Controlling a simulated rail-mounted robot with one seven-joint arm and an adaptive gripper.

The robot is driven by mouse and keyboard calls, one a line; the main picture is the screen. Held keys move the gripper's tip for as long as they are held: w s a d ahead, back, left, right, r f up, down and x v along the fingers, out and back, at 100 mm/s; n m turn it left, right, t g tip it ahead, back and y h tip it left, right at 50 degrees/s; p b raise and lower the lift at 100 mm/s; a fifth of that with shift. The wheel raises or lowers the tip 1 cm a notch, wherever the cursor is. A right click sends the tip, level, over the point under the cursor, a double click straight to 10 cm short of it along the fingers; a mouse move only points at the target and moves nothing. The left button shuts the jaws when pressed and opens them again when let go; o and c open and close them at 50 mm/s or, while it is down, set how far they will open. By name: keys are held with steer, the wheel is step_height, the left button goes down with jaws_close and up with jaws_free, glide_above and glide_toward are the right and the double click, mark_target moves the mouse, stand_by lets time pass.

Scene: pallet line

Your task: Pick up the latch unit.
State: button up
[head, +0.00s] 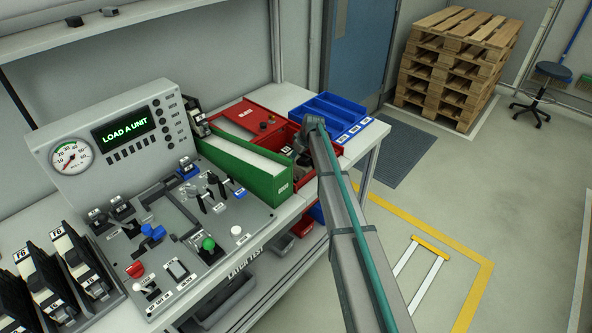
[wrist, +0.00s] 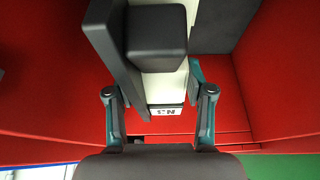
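The latch unit, a white body with a black block and a black plate (wrist: 157,40), stands in a red bin (wrist: 220,125) in the wrist view. A small label with dark characters shows on its lower end. My gripper (wrist: 158,75) is down in the bin with one teal finger on each side of the unit. The fingers are apart; the right fingertip is close beside the white body, and the left tip is hidden behind the black plate. I cannot see firm contact. In the head view, my arm hides most of my gripper and part of the red bin (head: 274,140).
A green bin (head: 272,186) adjoins the red bin on the near side, and blue bins (head: 352,119) stand behind it to the right. A control panel (head: 172,250) with levers and knobs fills the bench front. Stacked pallets (head: 452,70) stand far right.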

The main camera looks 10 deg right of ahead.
jaws_close()
steer(key=shift+r, duration=0.2)
step_height(320, 180, up, 28)
steer(key=b, duration=0.7)
steer(key=shift+f, duration=0.15)
